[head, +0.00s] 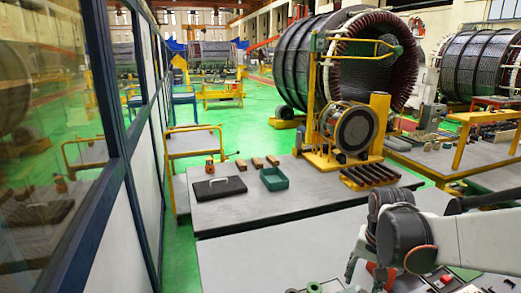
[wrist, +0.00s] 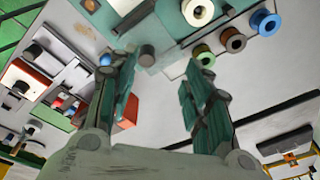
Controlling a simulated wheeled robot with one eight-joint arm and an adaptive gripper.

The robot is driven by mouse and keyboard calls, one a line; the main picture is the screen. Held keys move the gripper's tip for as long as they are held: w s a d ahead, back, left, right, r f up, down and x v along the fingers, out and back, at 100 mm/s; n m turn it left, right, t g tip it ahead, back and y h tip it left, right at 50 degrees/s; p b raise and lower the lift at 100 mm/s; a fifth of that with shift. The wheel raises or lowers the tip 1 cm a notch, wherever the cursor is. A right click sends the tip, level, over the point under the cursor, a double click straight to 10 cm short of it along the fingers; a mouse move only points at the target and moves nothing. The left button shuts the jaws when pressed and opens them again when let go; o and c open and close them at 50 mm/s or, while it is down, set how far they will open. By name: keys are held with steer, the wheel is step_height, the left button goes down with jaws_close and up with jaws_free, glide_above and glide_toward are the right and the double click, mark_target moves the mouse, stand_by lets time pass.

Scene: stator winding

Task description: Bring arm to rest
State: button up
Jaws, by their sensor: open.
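My arm (head: 445,238) reaches in from the right edge of the head view, bent at a dark grey joint at the lower right.
The wrist view shows a blue spool (wrist: 264,22), a brown spool (wrist: 232,40), an olive spool (wrist: 204,55) and an orange-red box (wrist: 25,75). In the head view, a workbench (head: 225,212) holds a green tray (head: 273,179) and a black case (head: 219,188). A glazed partition (head: 118,130) stands left.

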steer(key=s+a+r+n+t+b, duration=0.1)
steer(key=s+a+n+t+b, duration=0.1)
steer(key=s, duration=0.5)
steer(key=s+a+r+n+t+b, duration=0.1)
steer(key=s+a+n+t+b, duration=0.2)
steer(key=s, duration=0.4)
steer(key=shift+s+a+r+n, duration=0.3)
steer(key=shift+a+n, duration=0.3)
steer(key=shift+a, duration=0.25)
